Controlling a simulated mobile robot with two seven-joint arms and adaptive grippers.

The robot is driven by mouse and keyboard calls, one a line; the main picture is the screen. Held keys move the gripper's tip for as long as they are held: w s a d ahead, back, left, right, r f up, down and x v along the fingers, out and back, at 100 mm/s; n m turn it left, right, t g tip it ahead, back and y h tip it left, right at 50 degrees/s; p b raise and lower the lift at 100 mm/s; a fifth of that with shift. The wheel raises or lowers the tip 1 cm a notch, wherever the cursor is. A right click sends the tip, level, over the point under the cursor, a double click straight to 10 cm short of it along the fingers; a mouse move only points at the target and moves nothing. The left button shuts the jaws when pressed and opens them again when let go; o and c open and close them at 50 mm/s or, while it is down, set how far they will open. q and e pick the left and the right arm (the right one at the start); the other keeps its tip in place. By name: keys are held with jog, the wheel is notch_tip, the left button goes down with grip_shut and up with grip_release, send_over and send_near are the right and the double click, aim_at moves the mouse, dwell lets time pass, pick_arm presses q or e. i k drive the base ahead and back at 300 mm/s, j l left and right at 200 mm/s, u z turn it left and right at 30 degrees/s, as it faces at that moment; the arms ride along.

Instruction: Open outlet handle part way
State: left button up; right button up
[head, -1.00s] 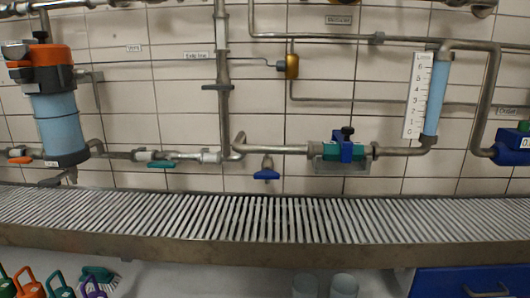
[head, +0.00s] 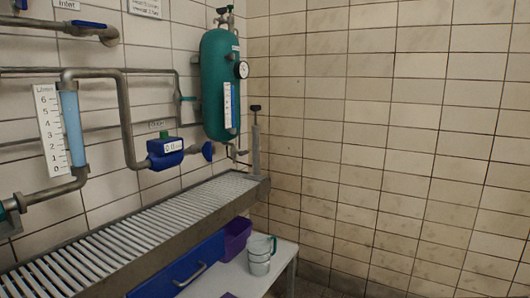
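A small label that seems to read Outlet (head: 157,125) is on the wall above a blue meter (head: 165,153). The meter has a small display and sits on the grey pipe. Just right of it, on the same pipe line, is a blue rounded part (head: 208,151) that looks like the outlet handle, seen nearly edge-on. Its exact setting cannot be told. Neither of my grippers is in view.
A green tank (head: 216,85) with a gauge hangs near the corner. A slatted metal shelf (head: 130,232) runs below the pipes. Beneath are a blue drawer (head: 180,268), a purple bin (head: 236,238) and stacked cups (head: 259,254). A tiled wall (head: 400,140) closes off the right.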

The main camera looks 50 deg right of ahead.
aim_at(206, 148)
jog(key=l+z, duration=0.1)
jog(key=z, duration=1.1)
